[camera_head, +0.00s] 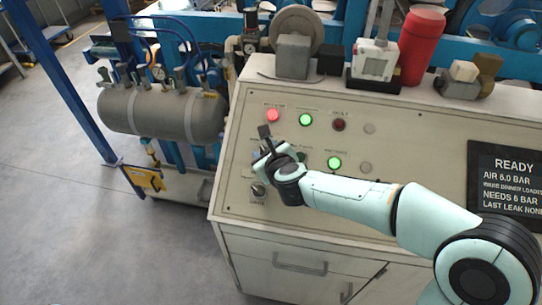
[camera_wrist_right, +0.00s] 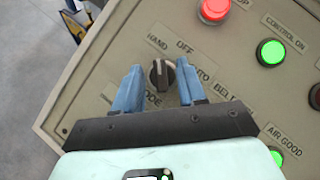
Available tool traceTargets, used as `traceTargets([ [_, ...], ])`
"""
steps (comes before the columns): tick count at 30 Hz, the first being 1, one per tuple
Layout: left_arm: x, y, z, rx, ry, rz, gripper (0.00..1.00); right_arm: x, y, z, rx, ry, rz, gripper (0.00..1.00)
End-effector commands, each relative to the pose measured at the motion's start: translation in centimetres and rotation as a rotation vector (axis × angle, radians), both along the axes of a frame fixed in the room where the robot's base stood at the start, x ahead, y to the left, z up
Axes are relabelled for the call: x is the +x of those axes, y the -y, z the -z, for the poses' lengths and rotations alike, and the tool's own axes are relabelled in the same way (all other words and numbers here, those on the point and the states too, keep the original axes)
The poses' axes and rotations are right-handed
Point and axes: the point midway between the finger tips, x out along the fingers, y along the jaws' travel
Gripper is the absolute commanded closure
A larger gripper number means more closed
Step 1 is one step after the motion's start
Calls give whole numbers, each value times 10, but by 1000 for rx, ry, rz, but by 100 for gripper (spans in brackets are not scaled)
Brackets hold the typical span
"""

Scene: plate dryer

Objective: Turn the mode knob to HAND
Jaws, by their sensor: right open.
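The mode knob (camera_wrist_right: 162,73) is a small dark round knob with a light stripe. In the right wrist view, the labels HAND (camera_wrist_right: 157,42), OFF and AUTO sit around it. The stripe runs roughly up and down in that picture, its upper end towards HAND; I cannot tell for sure which end is the pointer. My right gripper (camera_wrist_right: 160,88) is open, its blue fingers on either side of the knob, with gaps visible. In the head view my right gripper (camera_head: 264,148) is at the panel's left part and hides most of the knob area. My left gripper is not in view.
The sloped panel (camera_head: 430,150) carries a red light (camera_head: 273,115), green lights (camera_head: 306,119) and another knob (camera_head: 258,190) below my gripper. A dark display (camera_head: 507,185) is at the right. A red cylinder (camera_head: 421,45) and small blocks stand along the panel's top.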

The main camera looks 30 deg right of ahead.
Motion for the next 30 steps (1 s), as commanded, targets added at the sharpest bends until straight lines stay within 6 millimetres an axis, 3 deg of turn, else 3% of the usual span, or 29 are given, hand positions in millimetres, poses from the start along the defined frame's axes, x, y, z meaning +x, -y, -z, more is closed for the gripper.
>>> traceTargets([
  [12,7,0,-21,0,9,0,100,-74,-10,-45,0,6,-2,60],
  [18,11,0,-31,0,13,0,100,-102,-13,-58,0,3,-1,60],
  [30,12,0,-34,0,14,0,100,-113,-15,-61,0,0,-1,60],
])
